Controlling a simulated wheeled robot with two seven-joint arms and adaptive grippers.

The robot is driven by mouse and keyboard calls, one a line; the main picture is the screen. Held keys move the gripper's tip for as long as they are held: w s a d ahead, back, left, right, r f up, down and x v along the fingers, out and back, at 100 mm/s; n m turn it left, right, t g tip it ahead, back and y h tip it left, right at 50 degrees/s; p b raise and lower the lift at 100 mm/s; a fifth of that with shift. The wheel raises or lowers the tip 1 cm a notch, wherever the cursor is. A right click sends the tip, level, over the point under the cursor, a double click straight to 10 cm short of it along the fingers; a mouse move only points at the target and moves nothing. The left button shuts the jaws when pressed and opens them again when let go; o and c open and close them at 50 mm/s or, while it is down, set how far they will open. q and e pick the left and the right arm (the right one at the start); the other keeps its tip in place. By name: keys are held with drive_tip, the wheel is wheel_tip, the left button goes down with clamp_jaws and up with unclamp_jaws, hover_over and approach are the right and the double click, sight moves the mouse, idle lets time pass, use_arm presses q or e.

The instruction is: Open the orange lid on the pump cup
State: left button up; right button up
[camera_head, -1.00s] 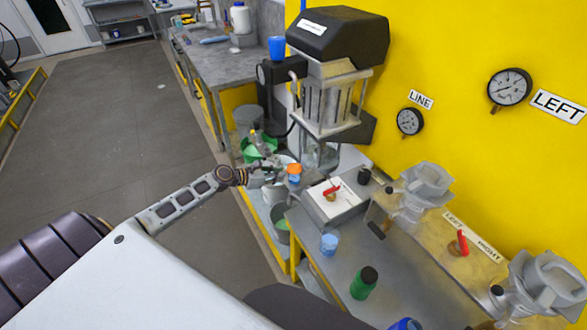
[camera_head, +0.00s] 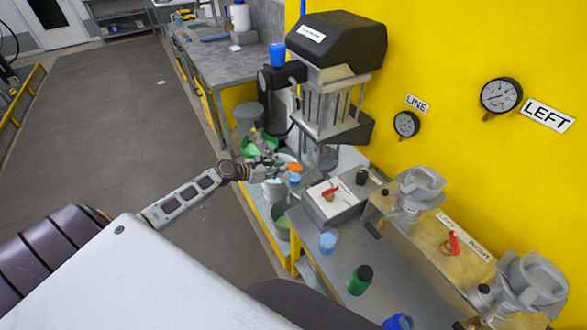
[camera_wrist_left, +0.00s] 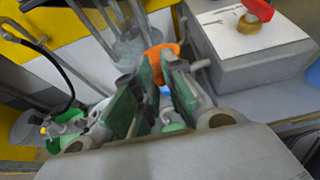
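The pump cup (camera_head: 294,178) is small and blue, beside the clear vessel under the central machine. Its orange lid (camera_head: 295,168) is on top; I cannot tell whether it is fully closed. My left gripper (camera_head: 277,166) is just left of the lid in the head view. In the left wrist view the green-padded fingers of the left gripper (camera_wrist_left: 155,65) are apart, with a gap between them. The orange lid (camera_wrist_left: 160,58) shows just beyond the fingertips, partly hidden by them. A bit of the blue cup (camera_wrist_left: 165,90) shows in the gap. My right gripper is not in view.
A white-topped box with a red-handled valve (camera_head: 330,190) stands right of the cup. The machine (camera_head: 330,80) rises behind it. Buckets (camera_head: 258,146) stand behind the gripper. A light blue cup (camera_head: 328,240) and a green bottle (camera_head: 360,280) stand on the grey bench.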

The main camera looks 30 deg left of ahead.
use_arm(q)
drive_tip(key=shift+r, duration=0.1)
drive_tip(key=shift+w+d+r, duration=0.25)
drive_tip(key=shift+w+r, duration=0.1)
drive_tip(key=shift+r, duration=0.35)
drive_tip(key=shift+w+d+r, duration=0.2)
drive_tip(key=shift+w+r, duration=0.15)
drive_tip(key=shift+r, duration=0.35)
drive_tip(key=shift+w+r, duration=0.1)
drive_tip(key=shift+w+d+r, duration=0.55)
drive_tip(key=shift+w+r, duration=0.25)
drive_tip(key=shift+w, duration=0.1)
